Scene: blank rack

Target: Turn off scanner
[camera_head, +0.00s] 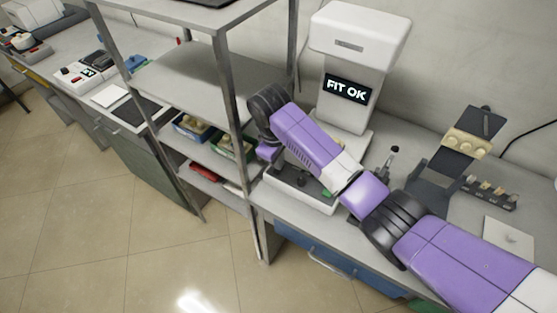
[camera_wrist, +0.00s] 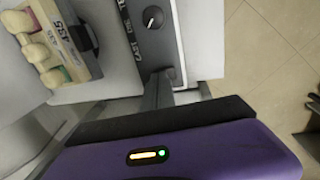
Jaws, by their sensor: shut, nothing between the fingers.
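The white machine with a lit screen reading "FIT OK" (camera_head: 348,88) stands on the bench at the back; it looks like the scanner. Its lower base is partly hidden behind my arm. In the wrist view, a dark round knob with a pale pointer (camera_wrist: 152,17) sits on a dark labelled strip; the lettering is not fully readable. I cannot tell for certain which device the strip belongs to. My gripper (camera_wrist: 168,88) is shut and empty, below the knob in that picture and apart from it. In the head view its fingers are hidden.
A metal shelf rack (camera_head: 225,90) stands close left of my arm, with trays of models on it. A tan dental-model piece (camera_wrist: 35,50) shows at upper left in the wrist view. A dark stand (camera_head: 450,160) is on the right bench. The floor at left is clear.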

